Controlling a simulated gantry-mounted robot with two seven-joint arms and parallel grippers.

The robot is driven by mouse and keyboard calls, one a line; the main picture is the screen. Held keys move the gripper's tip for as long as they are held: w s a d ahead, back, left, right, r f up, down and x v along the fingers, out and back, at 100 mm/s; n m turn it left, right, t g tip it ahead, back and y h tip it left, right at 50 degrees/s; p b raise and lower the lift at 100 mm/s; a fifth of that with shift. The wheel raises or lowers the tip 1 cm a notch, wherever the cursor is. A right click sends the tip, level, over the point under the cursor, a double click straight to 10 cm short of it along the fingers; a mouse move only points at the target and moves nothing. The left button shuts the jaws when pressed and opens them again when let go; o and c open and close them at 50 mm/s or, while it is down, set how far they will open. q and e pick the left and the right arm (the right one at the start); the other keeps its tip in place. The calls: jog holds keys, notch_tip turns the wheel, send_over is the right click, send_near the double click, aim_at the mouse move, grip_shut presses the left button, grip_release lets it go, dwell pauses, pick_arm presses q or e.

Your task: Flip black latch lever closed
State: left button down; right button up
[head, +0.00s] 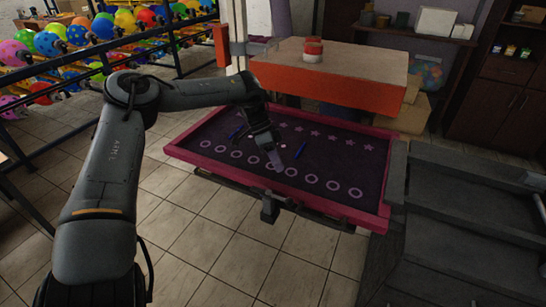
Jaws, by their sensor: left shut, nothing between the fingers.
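A screen-printing frame with a pink-red border (217,171) and a dark mesh lies below my arm. The mesh carries a row of rings and a row of stars. A dark block-like part (270,208), perhaps the black latch lever, sticks out at the frame's near edge; its exact position is hard to tell. My left gripper (277,163) is shut and empty, pointing down over the mesh near the ring row, behind that dark part and apart from it. Whether it touches the mesh cannot be told. My right gripper is not in view.
An orange-sided table (330,87) with a red-and-white can (313,50) stands behind the frame. Dark grey steps or shelves (470,190) are at the right. Racks of colourful balloons (75,35) fill the upper left. The tiled floor in front is clear.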

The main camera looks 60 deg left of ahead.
aim_at(272, 195)
pick_arm(q)
jog(key=b+x, duration=0.1)
jog(key=x, duration=0.4)
jog(key=shift+s+d, duration=0.35)
jog(key=shift+d, duration=0.65)
jog(key=shift+s+d+f, duration=0.1)
jog(key=shift+s+d, duration=0.05)
jog(key=shift+d, duration=0.2)
jog(key=shift+s+d+f, duration=0.15)
jog(key=shift+d, duration=0.25)
